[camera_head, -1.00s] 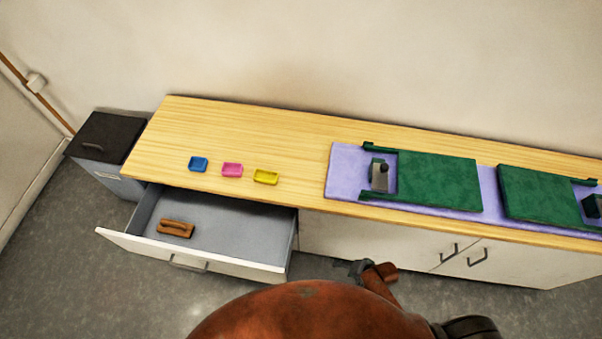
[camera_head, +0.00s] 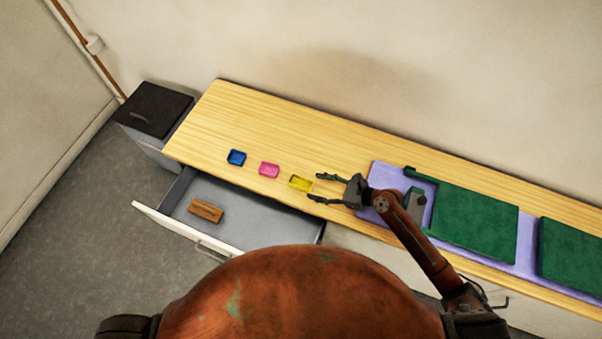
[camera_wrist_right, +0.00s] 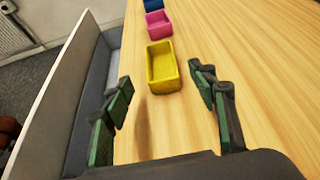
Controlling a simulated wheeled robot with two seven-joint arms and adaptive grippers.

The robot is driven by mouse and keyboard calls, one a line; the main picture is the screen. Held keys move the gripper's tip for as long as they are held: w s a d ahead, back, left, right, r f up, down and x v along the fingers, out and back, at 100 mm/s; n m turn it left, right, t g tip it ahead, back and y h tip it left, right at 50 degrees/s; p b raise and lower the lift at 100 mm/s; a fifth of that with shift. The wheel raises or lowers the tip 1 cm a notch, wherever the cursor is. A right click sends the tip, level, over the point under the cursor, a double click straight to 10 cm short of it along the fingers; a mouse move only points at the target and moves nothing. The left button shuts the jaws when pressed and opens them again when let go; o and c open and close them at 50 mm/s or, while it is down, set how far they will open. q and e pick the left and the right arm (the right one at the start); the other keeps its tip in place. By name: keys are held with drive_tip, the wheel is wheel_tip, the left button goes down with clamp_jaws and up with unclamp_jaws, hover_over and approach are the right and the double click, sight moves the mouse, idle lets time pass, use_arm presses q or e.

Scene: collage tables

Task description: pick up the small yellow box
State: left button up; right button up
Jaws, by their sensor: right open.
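The small yellow box (camera_head: 300,183) is an open-topped tray on the wooden counter, close to its front edge. My right gripper (camera_head: 318,188) is open and empty, just to the right of the box, with its fingers pointing at it. In the right wrist view the yellow box (camera_wrist_right: 163,68) lies ahead, beyond and between the two open fingers (camera_wrist_right: 162,95). I see no contact between them. My left gripper is not in view.
A pink box (camera_head: 269,170) and a blue box (camera_head: 236,157) stand in a row left of the yellow one. Below the counter edge an open drawer (camera_head: 255,207) holds a brown wooden block (camera_head: 206,211). A purple mat (camera_head: 382,172) with green panels (camera_head: 475,212) lies to the right.

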sight(291, 180)
drive_tip(key=shift+w+a+f, duration=0.2)
drive_tip(key=shift+w+a, duration=0.15)
drive_tip(key=shift+a, duration=0.15)
drive_tip(key=shift+w+a+f, duration=0.15)
drive_tip(key=shift+w+a, duration=0.2)
drive_tip(key=shift+a, duration=0.1)
drive_tip(key=shift+b+x, duration=0.9)
drive_tip(key=shift+x, duration=1.9)
drive_tip(key=shift+s+r, duration=0.1)
drive_tip(key=shift+r, duration=0.1)
drive_tip(key=shift+c, duration=0.4)
drive_tip(key=c, duration=0.8)
